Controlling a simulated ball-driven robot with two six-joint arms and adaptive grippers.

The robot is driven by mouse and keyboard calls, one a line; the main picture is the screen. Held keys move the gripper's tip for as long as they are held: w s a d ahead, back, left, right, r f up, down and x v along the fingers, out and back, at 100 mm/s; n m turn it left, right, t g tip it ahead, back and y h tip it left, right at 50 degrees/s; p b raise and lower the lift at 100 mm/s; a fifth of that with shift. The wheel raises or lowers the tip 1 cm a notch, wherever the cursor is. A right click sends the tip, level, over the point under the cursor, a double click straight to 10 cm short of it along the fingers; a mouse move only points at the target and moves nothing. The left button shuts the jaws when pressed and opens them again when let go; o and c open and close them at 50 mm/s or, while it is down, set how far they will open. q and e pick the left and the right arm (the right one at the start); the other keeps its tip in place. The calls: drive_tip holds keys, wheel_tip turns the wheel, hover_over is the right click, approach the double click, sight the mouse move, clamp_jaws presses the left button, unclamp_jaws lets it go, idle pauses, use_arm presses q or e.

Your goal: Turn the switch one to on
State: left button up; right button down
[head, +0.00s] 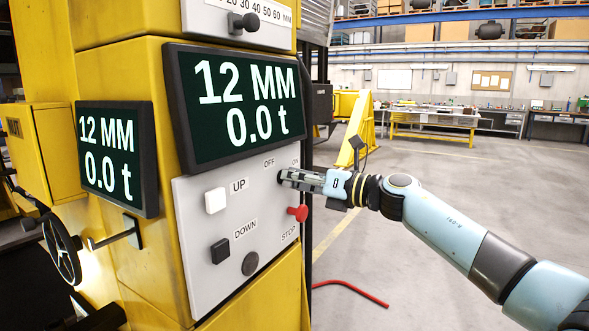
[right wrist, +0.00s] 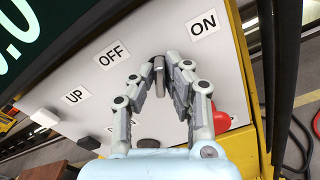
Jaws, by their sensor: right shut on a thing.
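The switch (right wrist: 158,76) is a small grey knob on the light grey control panel (right wrist: 78,98), below the OFF label (right wrist: 110,54) and the ON label (right wrist: 204,24). In the right wrist view its handle stands about upright, pointing between the two labels. My right gripper (right wrist: 160,70) is shut on the switch, with one finger on each side. In the head view my right gripper (head: 283,176) reaches the panel from the right and hides most of the switch. My left gripper is not in view.
A red STOP button (head: 298,213) sits just below my right gripper. A white UP button (head: 215,200) and a black DOWN button (head: 220,250) are to the left. Two displays, the larger one (head: 238,105) above the panel, read 12 MM and 0.0 t. The floor at right is open.

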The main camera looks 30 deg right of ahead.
drive_tip(key=m+p, duration=0.3)
drive_tip(key=m, duration=0.1)
drive_tip(key=shift+d+r, duration=0.1)
drive_tip(key=shift+m+p, duration=0.6)
drive_tip(key=shift+m, duration=0.6)
drive_tip(key=c, duration=1.4)
unclamp_jaws()
drive_tip(key=shift+f, duration=0.2)
drive_tip(key=v, duration=1.2)
drive_tip(key=shift+d, duration=0.1)
